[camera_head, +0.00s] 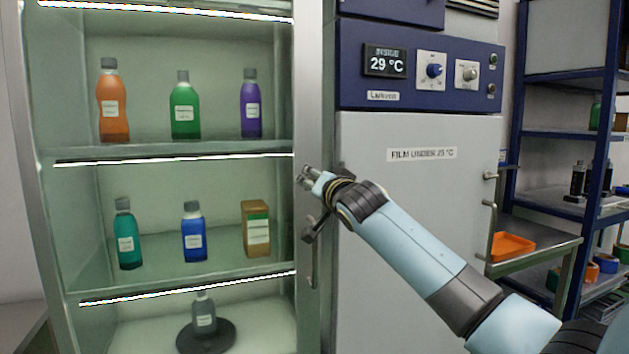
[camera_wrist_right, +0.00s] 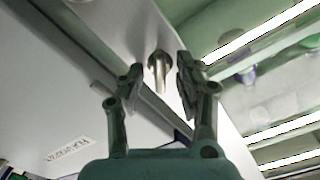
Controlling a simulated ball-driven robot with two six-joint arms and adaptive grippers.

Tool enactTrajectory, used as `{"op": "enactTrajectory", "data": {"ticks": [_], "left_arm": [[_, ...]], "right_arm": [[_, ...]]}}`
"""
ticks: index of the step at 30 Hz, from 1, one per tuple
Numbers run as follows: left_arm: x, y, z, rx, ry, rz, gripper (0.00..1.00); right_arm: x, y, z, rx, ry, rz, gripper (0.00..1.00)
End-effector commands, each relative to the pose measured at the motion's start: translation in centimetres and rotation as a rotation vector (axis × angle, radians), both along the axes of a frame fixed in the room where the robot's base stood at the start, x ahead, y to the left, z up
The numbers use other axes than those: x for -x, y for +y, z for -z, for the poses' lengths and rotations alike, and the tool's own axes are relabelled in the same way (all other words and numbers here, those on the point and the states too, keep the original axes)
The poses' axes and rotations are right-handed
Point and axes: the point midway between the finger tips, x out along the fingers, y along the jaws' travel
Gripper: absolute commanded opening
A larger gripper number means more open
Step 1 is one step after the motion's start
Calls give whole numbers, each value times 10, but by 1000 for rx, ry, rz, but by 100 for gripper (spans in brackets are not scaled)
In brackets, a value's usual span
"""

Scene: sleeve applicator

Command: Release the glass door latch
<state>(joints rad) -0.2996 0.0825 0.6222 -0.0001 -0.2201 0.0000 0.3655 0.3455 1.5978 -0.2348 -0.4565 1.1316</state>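The glass door's metal frame (camera_head: 310,110) stands at the left in the head view, with its pull handle (camera_head: 313,268) low on it. My right gripper (camera_head: 307,175) is at this frame, above the handle. In the right wrist view its two fingers (camera_wrist_right: 160,78) are apart, and a short silver latch piece (camera_wrist_right: 158,66) shows between and just beyond the fingertips. I cannot tell whether a finger touches it. A dark lever-like part (camera_head: 310,236) shows below the gripper; what it belongs to is unclear. My left gripper is out of view.
Bottles such as an orange one (camera_head: 113,103) and a box (camera_head: 256,229) stand on the cabinet shelves. A grey door (camera_head: 410,270) under a blue control panel (camera_head: 405,85) is to the right. A side table with an orange tray (camera_head: 511,246) and a blue rack stand further right.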

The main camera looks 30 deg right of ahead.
Motion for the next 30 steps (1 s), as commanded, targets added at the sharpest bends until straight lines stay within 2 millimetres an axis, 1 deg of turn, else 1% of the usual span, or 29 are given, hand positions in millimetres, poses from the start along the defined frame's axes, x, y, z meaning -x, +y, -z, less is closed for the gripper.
{"op": "enactTrajectory", "data": {"ticks": [5, 12, 13, 23, 30], "left_arm": [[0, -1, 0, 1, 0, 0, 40], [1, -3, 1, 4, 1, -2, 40], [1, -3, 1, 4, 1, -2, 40], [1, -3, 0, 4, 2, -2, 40], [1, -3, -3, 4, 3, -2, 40]], "right_arm": [[0, 0, 0, 0, 0, 0, 35], [0, 0, 0, 0, 0, 0, 3], [0, 0, 0, 0, 0, 0, 0], [0, 0, 0, 13, 4, 1, 0], [0, 0, -1, 104, 26, 1, 0]]}}
